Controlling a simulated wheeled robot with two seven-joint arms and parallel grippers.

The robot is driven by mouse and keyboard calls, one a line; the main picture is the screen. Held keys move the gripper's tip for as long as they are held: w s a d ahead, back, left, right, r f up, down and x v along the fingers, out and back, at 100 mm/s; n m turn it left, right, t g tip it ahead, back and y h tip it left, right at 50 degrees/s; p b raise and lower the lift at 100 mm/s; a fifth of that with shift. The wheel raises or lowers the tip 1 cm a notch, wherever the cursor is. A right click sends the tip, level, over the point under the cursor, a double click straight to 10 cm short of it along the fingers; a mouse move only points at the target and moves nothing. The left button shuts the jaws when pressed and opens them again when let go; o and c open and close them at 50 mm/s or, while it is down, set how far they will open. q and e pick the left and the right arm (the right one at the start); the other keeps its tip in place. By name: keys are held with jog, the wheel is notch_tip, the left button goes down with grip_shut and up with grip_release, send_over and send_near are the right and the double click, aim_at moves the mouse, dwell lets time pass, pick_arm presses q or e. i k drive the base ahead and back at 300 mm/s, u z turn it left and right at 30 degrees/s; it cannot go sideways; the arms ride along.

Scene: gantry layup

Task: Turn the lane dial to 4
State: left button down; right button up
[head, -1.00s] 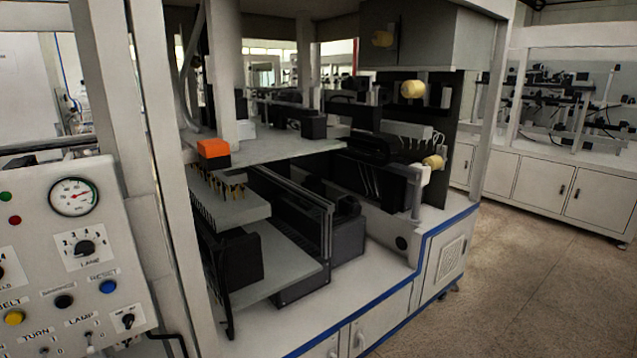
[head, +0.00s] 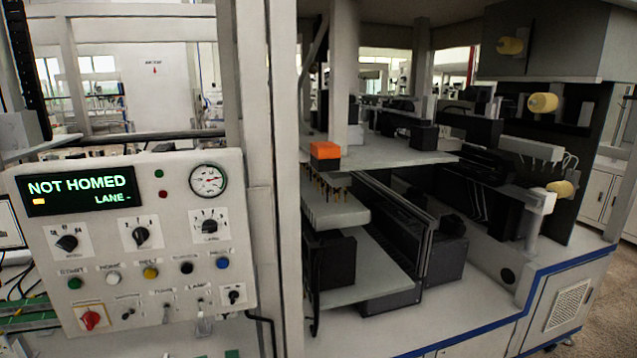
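The lane dial (head: 210,226) is a black knob on a white plate with numbers around it, labelled LANE. It sits at the upper right of the grey control panel (head: 100,222), below a round gauge (head: 208,181). Its numbers and pointer are too small to read surely. The panel's display (head: 80,190) reads "NOT HOMED" and "LANE -". Neither of my grippers shows in the head view.
Two more dials, the left one (head: 67,242) and the middle one (head: 141,235), share the panel. Below are coloured buttons, toggle switches and a red knob (head: 91,319). A frame post (head: 257,150) stands right of the panel, beside the machine with shelves.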

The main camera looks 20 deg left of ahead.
aim_at(209, 226)
jog(key=u, duration=1.35)
